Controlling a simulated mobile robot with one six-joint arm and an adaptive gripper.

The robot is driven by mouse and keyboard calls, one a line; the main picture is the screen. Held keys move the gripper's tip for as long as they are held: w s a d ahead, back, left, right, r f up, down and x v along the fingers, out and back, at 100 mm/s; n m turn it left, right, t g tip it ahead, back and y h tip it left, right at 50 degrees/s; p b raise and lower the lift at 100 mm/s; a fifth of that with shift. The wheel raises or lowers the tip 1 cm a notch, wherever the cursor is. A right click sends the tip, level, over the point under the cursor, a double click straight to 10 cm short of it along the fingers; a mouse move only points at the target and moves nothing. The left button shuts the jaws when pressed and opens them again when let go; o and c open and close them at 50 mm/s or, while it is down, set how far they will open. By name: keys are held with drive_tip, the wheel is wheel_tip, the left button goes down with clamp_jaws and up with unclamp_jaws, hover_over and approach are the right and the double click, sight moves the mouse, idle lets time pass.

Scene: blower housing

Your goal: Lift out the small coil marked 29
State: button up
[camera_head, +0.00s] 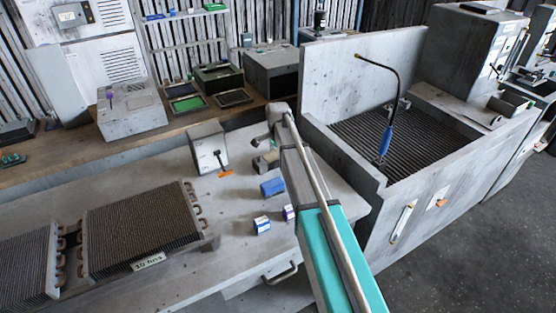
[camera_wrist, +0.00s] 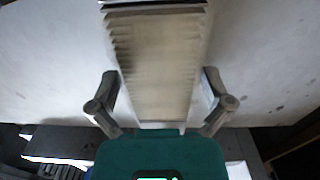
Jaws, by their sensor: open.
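In the wrist view a narrow, pale finned block (camera_wrist: 157,65) stands between the two fingers of my gripper (camera_wrist: 160,98). It looks like a small coil, but I see no 29 on it. The fingers are spread, one on each side, with a gap showing to the block. In the head view my arm crosses the bench, and I cannot make out the fingers or the small block clearly. A large finned coil (camera_head: 140,228) with a "10 fins" tag (camera_head: 148,262) lies on the bench, and part of another large coil (camera_head: 25,265) shows at the left edge.
A grey box with an orange tag (camera_head: 207,145) stands left of my arm. A blue block (camera_head: 272,187) and a small blue-and-white box (camera_head: 262,225) lie close to the arm. A walled basin with a grate (camera_head: 385,128) stands to the right. Bare bench top lies around the boxes.

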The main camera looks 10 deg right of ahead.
idle(0.3)
drive_tip(key=c, duration=1.1)
drive_tip(key=shift+r, duration=0.15)
drive_tip(key=shift+c, duration=0.2)
wheel_tip(320, 180, up, 3)
drive_tip(key=p, duration=0.3)
drive_tip(key=s+a+r+p, duration=0.1)
drive_tip(key=r+p, duration=0.1)
drive_tip(key=s+a+r+p, duration=0.1)
drive_tip(key=r+p, duration=0.1)
drive_tip(key=s+a+r+p, duration=0.1)
drive_tip(key=s+r+p, duration=0.1)
drive_tip(key=shift+a+r+p, duration=0.25)
drive_tip(key=shift+p, duration=0.15)
drive_tip(key=s+a+r+p, duration=0.3)
drive_tip(key=s+a, duration=0.3)
drive_tip(key=shift+s, duration=0.2)
drive_tip(key=shift+r, duration=0.1)
